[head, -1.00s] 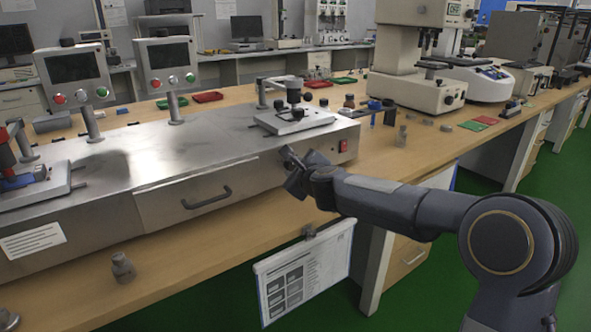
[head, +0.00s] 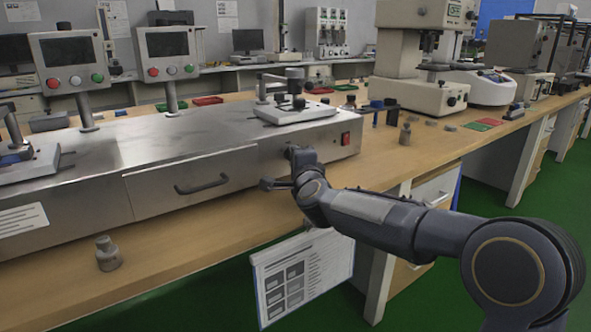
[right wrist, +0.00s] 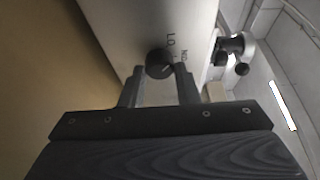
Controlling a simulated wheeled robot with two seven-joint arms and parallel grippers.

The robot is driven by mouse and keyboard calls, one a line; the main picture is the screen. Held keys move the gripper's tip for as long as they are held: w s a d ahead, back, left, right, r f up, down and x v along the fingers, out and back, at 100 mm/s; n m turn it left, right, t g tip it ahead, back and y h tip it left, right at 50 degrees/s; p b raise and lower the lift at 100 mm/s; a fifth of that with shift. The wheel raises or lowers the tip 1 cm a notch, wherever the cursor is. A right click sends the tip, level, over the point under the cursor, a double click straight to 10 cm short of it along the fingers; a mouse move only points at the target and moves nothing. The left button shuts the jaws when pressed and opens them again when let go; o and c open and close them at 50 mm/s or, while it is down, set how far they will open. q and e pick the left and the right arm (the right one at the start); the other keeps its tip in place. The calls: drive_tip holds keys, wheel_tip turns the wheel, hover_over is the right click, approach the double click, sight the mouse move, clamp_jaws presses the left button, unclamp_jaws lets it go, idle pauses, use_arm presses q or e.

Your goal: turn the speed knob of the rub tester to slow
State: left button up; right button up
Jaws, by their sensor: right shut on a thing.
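The rub tester (head: 190,150) is a long brushed-steel box on the bench, with a drawer handle and a red switch on its front. Its speed knob is a round black knob (right wrist: 160,62) on the pale front panel in the right wrist view. The letters "LO" and another partly hidden label are printed beside it. My right gripper (right wrist: 159,78) is shut on the knob, one finger on each side. In the head view my right gripper (head: 291,153) is against the front panel, left of the red switch (head: 345,139), and hides the knob. My left gripper is not in view.
Two display panels (head: 68,58) with coloured buttons stand behind the tester. A test stage with black knobs (head: 296,108) sits on its top right. A small metal weight (head: 107,254) stands on the bench in front. A printed sheet (head: 302,275) hangs below the bench edge.

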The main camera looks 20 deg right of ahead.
drive_tip(key=shift+f+n+t+b, duration=0.2)
drive_tip(key=shift+n+t+b, duration=0.2)
drive_tip(key=shift+n+b, duration=0.7)
drive_tip(key=o, duration=1)
drive_tip(key=shift+r, duration=0.1)
drive_tip(key=shift+c, duration=0.2)
drive_tip(key=s, duration=0.5)
drive_tip(key=s+p, duration=0.1)
drive_tip(key=s, duration=0.1)
drive_tip(key=shift+s+a+f, duration=0.1)
drive_tip(key=shift+s+f, duration=0.25)
drive_tip(key=shift+s, duration=0.05)
